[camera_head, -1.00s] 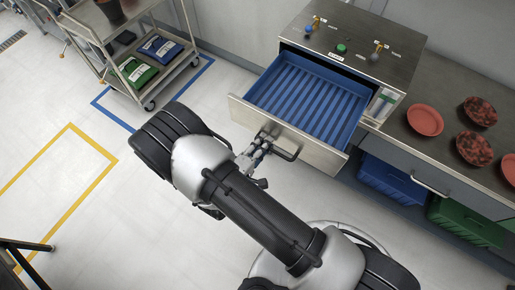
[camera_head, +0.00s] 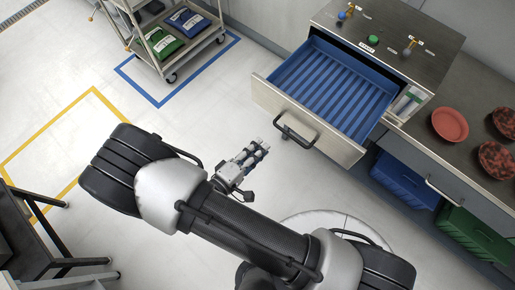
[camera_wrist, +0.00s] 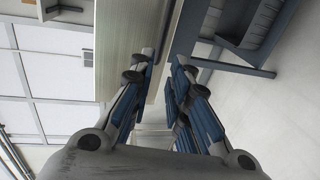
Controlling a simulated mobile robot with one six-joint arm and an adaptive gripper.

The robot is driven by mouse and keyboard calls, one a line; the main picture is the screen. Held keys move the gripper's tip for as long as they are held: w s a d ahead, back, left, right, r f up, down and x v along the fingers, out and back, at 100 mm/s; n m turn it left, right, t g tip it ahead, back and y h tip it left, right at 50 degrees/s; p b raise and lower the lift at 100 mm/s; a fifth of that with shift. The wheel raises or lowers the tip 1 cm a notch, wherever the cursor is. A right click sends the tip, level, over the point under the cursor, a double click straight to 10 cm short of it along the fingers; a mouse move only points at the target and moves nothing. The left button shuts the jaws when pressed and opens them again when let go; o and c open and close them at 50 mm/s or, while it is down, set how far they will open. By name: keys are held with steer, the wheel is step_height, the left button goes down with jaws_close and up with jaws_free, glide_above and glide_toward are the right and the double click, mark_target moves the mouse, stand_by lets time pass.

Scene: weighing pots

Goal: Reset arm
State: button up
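My gripper (camera_head: 258,152) is in the middle of the head view, held out over the floor by my arm. It is apart from the black drawer handle (camera_head: 293,131), to its lower left. In the wrist view its two blue-padded fingers (camera_wrist: 162,75) stand apart with nothing between them, so it is open and empty. The drawer (camera_head: 325,145) is pulled out, and its blue ribbed inside (camera_head: 335,90) is bare.
A counter on the right bears an empty terracotta saucer (camera_head: 450,124) and filled pots (camera_head: 497,157). A cart (camera_head: 190,50) with a green and a blue bag stands upper left. A dark table (camera_head: 25,235) is at lower left. White floor (camera_head: 215,125) is clear between.

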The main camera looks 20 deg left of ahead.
stand_by(0.3)
steer(key=w+a+r+m+g+y, duration=0.55)
steer(key=w+a+r, duration=0.25)
steer(key=w, duration=0.3)
steer(key=w+d+r+m+g+y, duration=0.15)
steer(key=d+r, duration=0.25)
steer(key=r, duration=0.5)
steer(key=w+d+r+m+y, duration=0.1)
steer(key=d+r+m+y, duration=0.2)
steer(key=r, duration=0.6)
steer(key=s+d+r+m+g+h, duration=0.1)
steer(key=s+d+r+m+h, duration=0.1)
steer(key=s+d, duration=0.7)
steer(key=s+d+r+m+g+h, duration=0.2)
steer(key=s+d, duration=0.7)
steer(key=d, duration=0.9)
step_height(320, 180, up, 2)
steer(key=shift+s+h, duration=0.3)
steer(key=shift+s, duration=0.1)
